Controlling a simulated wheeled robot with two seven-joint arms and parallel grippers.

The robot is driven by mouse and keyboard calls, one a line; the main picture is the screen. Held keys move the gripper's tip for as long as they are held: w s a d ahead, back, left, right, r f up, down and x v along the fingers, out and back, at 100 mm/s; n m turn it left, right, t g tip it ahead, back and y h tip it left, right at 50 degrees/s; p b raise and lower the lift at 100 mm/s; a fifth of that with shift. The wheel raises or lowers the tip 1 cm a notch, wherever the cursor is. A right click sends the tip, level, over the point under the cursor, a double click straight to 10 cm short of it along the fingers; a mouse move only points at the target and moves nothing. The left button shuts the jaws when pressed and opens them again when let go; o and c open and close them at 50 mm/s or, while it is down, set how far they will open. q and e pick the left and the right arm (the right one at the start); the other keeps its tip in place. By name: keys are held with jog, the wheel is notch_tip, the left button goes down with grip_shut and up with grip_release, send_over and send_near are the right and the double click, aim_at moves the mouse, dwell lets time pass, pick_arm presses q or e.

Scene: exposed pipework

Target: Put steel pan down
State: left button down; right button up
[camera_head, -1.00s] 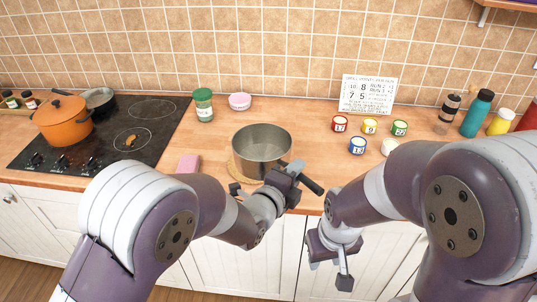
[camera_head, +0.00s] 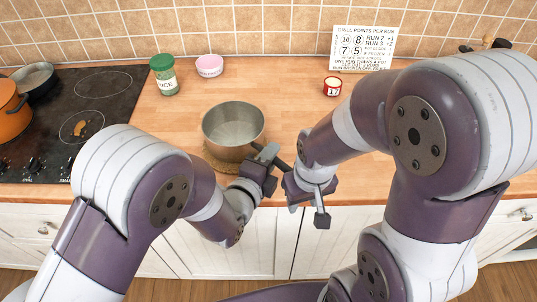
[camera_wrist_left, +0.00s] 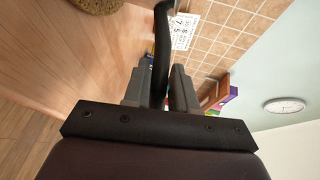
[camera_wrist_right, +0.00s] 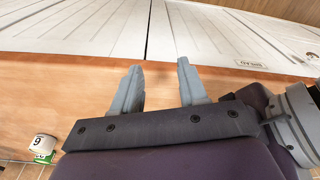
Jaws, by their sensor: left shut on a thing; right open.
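The steel pan (camera_head: 233,128) is upright and empty over a round cork mat (camera_head: 216,163) on the wooden counter. The mat's edge shows below the pan; I cannot tell whether the pan touches it. My left gripper (camera_head: 268,156) is shut on the pan's black handle, right of the bowl. In the left wrist view the handle (camera_wrist_left: 160,55) runs between the fingers, and the cork mat (camera_wrist_left: 97,5) shows at the top. My right gripper (camera_head: 320,203) is open and empty, in front of the counter edge. Its spread fingers show in the right wrist view (camera_wrist_right: 160,88).
A black hob (camera_head: 75,118) with an orange pot (camera_head: 12,112) is at the left. A green-lidded jar (camera_head: 164,76), pink-lidded tub (camera_head: 209,66), red numbered tin (camera_head: 332,87) and sign (camera_head: 363,48) stand behind. My right arm hides the counter's right side.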

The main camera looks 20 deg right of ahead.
pick_arm(q)
jog(key=c, duration=1.3)
grip_release()
jog(key=shift+s, duration=0.15)
jog(key=o, duration=0.4)
jog(key=shift+s+a+r, duration=0.15)
jog(key=shift+s, duration=0.2)
jog(key=shift+s+a+r, duration=0.1)
jog(key=shift+s, duration=0.15)
jog(key=shift+w, duration=0.25)
jog(key=p+v, duration=0.2)
jog(key=v, duration=1)
jog(key=w+a+f+n+g+y, duration=0.35)
jog(key=w+a+n+y, duration=0.25)
jog(key=a+n, duration=0.45)
jog(key=s+a+n+g+y, duration=0.4)
jog(key=s+a+n+g, duration=0.3)
jog(key=a+n, duration=0.7)
jog(key=shift+s+r+n, duration=0.3)
jog(key=shift+s+n, duration=0.2)
jog(key=shift+n, duration=0.25)
pick_arm(e)
jog(key=r, duration=0.1)
jog(key=s+r, duration=0.1)
jog(key=shift+a+r, duration=0.1)
jog(key=shift+r, duration=0.2)
